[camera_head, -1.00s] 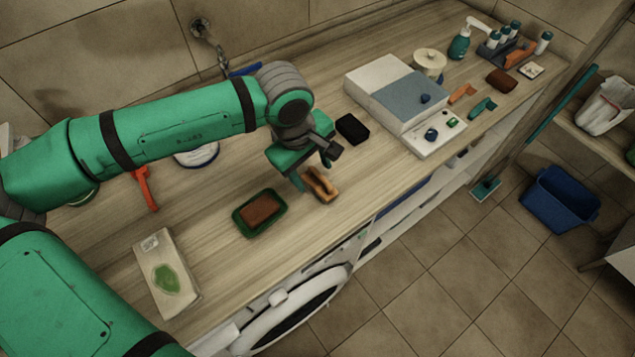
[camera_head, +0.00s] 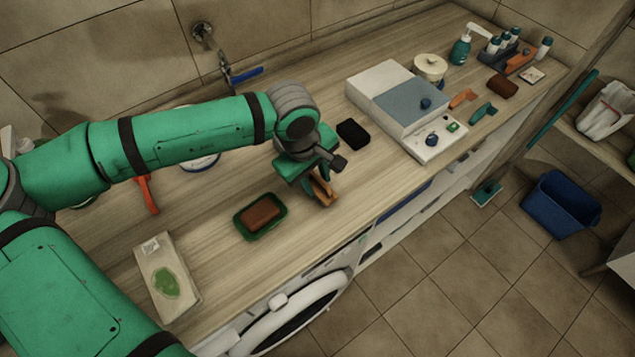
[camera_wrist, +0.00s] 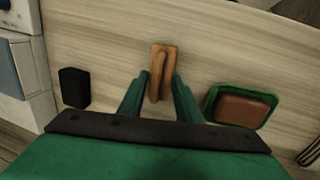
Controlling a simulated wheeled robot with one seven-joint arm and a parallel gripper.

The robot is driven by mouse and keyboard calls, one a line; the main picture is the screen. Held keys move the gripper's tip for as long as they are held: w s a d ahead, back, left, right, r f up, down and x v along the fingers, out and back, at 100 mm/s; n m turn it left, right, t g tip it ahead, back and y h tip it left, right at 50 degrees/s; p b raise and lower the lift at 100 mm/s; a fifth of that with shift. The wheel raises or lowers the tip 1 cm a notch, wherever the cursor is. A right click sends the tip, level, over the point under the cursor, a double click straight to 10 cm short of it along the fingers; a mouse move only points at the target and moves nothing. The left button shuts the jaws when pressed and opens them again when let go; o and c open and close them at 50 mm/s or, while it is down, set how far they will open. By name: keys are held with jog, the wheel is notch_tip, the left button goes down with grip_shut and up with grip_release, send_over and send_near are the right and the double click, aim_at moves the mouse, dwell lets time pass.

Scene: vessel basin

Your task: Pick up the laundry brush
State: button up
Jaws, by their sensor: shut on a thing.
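The laundry brush (camera_head: 324,190) is a small wooden block with a raised wooden grip, near the front edge of the wooden counter. In the wrist view the brush (camera_wrist: 162,68) lies between the two green fingers. My gripper (camera_head: 318,180) points down over it and is shut on it; in the wrist view my gripper (camera_wrist: 162,85) has a finger against each side. In the head view my gripper hides part of the brush. I cannot tell whether the brush is clear of the counter.
A green dish with a brown bar (camera_head: 262,217) lies left of the brush. A black block (camera_head: 352,133) lies behind it to the right. A grey-white box (camera_head: 378,78) stands further right. A powder packet (camera_head: 166,278) lies front left. The counter's front edge is close.

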aim_at(318, 177)
jog(key=shift+r, duration=0.4)
notch_tip(318, 177, up, 2)
jog(key=shift+d+r, duration=0.1)
jog(key=shift+r, duration=0.05)
jog(key=s+a+r, duration=0.2)
jog(key=s+r, duration=0.7)
jog(key=s, duration=0.5)
jog(key=shift+a+r, duration=0.35)
jog(key=shift+r, duration=0.05)
jog(key=shift+o, duration=1)
jog(key=shift+w, duration=0.1)
jog(key=shift+c, duration=0.5)
